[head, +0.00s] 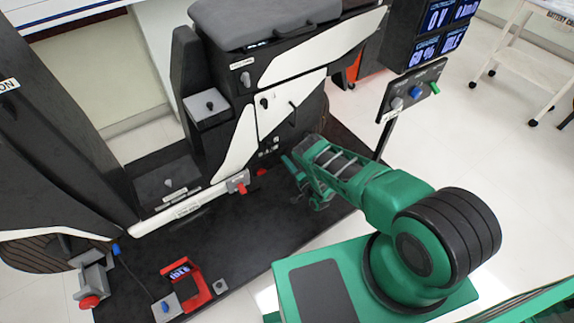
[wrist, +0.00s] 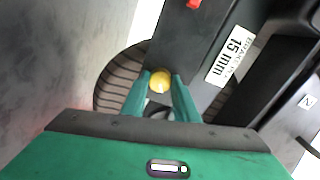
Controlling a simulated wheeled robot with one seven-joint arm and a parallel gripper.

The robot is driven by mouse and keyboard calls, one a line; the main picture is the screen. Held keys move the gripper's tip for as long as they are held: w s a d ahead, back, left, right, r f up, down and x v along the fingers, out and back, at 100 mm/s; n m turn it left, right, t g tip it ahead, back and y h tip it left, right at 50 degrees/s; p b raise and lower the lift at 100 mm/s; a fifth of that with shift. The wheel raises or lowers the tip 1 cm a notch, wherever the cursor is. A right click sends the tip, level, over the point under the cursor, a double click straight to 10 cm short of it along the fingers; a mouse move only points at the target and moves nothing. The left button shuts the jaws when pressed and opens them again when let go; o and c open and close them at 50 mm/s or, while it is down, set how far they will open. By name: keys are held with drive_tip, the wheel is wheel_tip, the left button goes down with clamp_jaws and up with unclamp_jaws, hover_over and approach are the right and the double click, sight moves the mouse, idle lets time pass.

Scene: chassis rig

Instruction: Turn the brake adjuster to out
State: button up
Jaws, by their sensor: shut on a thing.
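The brake adjuster (wrist: 160,79) shows in the wrist view as a small round yellow knob with a pale mark on its face. It sits at the lower part of a dark panel, in front of a ribbed wheel. My gripper (wrist: 161,83) is shut on the knob, with one green finger on each side of it. In the head view my gripper (head: 292,165) is low beside the rear of the dark and white vehicle. The knob is hidden there. A white label (wrist: 234,56) reading "BRAKE" and "15 mm" is right of the knob.
A red part (wrist: 194,3) is above the knob in the wrist view. The ribbed wheel (wrist: 115,85) is close behind the fingers.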

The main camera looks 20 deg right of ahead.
drive_tip(key=n, duration=1.2)
drive_tip(key=shift+s+f, duration=0.25)
drive_tip(key=shift+f, duration=0.05)
drive_tip(key=shift+d+n, duration=0.1)
drive_tip(key=shift+n, duration=0.2)
drive_tip(key=o, duration=0.9)
drive_tip(key=shift+o, duration=0.8)
drive_tip(key=shift+w+r, duration=0.1)
drive_tip(key=v, duration=1)
drive_tip(key=shift+s, duration=0.4)
